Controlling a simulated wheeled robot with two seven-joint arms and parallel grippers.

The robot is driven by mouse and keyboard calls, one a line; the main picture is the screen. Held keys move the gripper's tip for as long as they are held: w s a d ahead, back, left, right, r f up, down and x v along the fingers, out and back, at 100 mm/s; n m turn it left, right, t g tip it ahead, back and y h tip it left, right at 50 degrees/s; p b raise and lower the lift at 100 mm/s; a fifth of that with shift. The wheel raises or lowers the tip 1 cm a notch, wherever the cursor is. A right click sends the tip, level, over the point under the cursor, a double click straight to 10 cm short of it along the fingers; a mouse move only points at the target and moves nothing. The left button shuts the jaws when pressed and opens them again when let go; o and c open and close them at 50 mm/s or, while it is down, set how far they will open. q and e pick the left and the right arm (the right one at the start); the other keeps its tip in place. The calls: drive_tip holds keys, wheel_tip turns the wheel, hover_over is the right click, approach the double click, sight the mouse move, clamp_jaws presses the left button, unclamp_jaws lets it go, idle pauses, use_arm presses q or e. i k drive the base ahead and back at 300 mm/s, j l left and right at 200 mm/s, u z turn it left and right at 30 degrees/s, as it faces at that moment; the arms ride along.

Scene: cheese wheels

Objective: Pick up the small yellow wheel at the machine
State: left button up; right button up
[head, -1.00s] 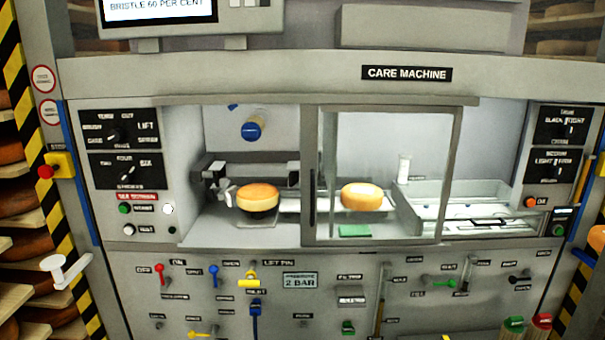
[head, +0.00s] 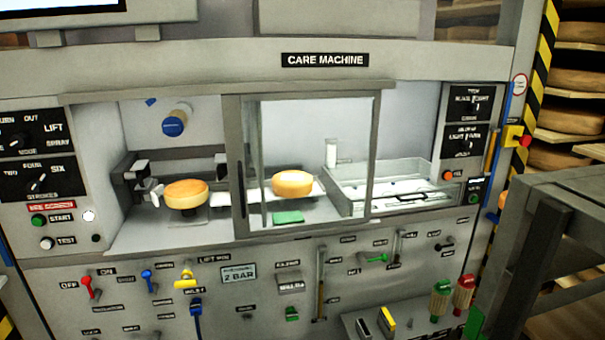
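Two cheese wheels are inside the care machine (head: 180,252). The paler yellow wheel (head: 292,184) looks slightly smaller and sits on a light surface, seen through the framed clear door panel (head: 232,165). The more orange wheel (head: 186,194) sits on a dark support in the open bay to the left of the panel. It is beside a dark clamp-like mechanism (head: 128,180). Neither of my grippers is in view.
A blue-tipped nozzle (head: 173,125) hangs above the left wheel. A green pad (head: 288,217) lies before the paler wheel. A metal tray (head: 405,172) is at the bay's right. Levers line the front panel. A grey frame (head: 560,195) stands at the right, near cheese shelves (head: 570,115).

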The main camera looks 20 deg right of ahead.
sight(184, 194)
drive_tip(key=u, duration=1.3)
drive_tip(key=i+z, duration=0.4)
drive_tip(key=i, duration=0.5)
drive_tip(key=i+j+z, duration=0.15)
drive_tip(key=i+z, duration=0.3)
drive_tip(key=i, duration=0.45)
